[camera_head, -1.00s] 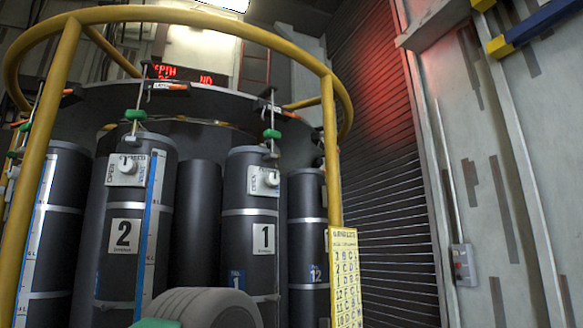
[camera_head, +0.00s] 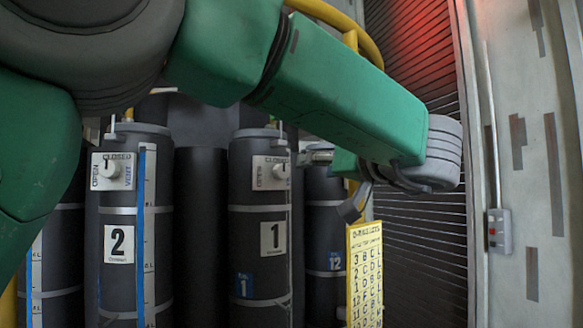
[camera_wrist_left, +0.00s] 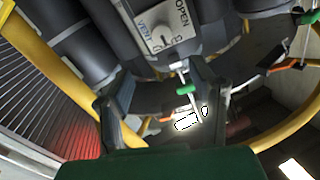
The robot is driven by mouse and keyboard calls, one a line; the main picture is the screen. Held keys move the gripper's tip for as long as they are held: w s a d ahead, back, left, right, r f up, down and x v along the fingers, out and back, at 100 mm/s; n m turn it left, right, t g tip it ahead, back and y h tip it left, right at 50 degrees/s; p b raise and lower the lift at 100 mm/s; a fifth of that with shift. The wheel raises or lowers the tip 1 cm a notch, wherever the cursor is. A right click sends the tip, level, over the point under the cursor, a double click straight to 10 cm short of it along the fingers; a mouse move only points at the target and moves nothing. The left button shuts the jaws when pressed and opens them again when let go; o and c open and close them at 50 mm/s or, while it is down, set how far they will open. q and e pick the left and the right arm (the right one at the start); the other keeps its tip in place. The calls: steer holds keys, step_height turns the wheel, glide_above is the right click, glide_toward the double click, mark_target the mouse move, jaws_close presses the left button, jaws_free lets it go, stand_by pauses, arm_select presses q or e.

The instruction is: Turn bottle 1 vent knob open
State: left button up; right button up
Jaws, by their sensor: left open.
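Bottle 1 (camera_head: 258,205) is a dark upright cylinder with a white "1" label. Its white vent plate (camera_head: 262,178) carries a round vent knob (camera_head: 282,171) near the top. In the left wrist view the plate reads VENT and OPEN, and the knob (camera_wrist_left: 157,44) sits on it; its exact pointing is hard to tell. My left gripper (camera_head: 334,180) is open and empty, to the right of the knob and apart from it. In the left wrist view its two fingers (camera_wrist_left: 157,95) are spread, with the knob beyond them. My right gripper is out of view.
Bottle 2 (camera_head: 117,205), with a similar knob, stands to the left; bottle 12 (camera_head: 326,235) stands behind the gripper at right. A yellow rail (camera_head: 335,17) rings the rack. A yellow letter placard (camera_head: 364,275) hangs below the gripper.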

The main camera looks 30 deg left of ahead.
mark_target(284, 172)
arm_select(q)
steer(key=p+x, duration=0.1)
steer(key=x, duration=1.1)
steer(key=shift+s+f+p, duration=0.2)
steer(key=shift+f+p, duration=0.05)
steer(key=shift+p, duration=0.1)
steer(key=shift+w+a+r, duration=0.1)
steer(key=shift+w+a, duration=0.05)
steer(key=shift+w, duration=0.2)
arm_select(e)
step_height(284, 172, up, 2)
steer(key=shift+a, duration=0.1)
arm_select(q)
steer(key=shift+a, duration=0.3)
jaws_close()
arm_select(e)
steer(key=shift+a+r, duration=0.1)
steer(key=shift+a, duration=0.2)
